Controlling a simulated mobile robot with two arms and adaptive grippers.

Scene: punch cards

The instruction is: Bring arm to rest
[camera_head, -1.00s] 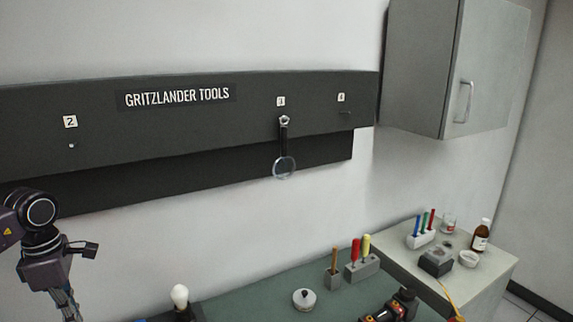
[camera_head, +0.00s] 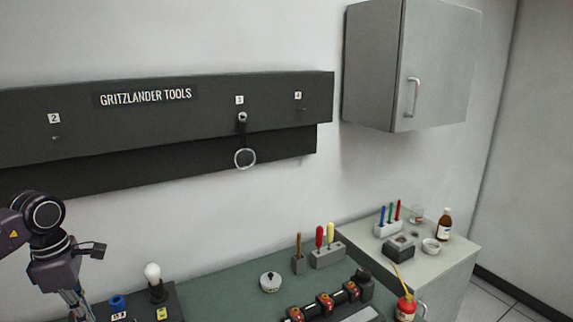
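My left arm comes in at the left edge of the head view. My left gripper (camera_head: 76,306) hangs down at the lower left, in front of the wall and near the dark board at the bench's left end. Its fingers are small and run to the bottom edge of the picture, so I cannot tell whether they are open or shut. Nothing held is visible. My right arm and gripper are not in view.
A dark tool rail (camera_head: 210,105) on the wall holds a magnifying glass (camera_head: 245,158). A grey cabinet (camera_head: 400,70) hangs right. The green bench (camera_head: 235,295) carries a round pot (camera_head: 270,282) and handled tools (camera_head: 319,238). A bottle (camera_head: 444,225) stands on the side cabinet.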

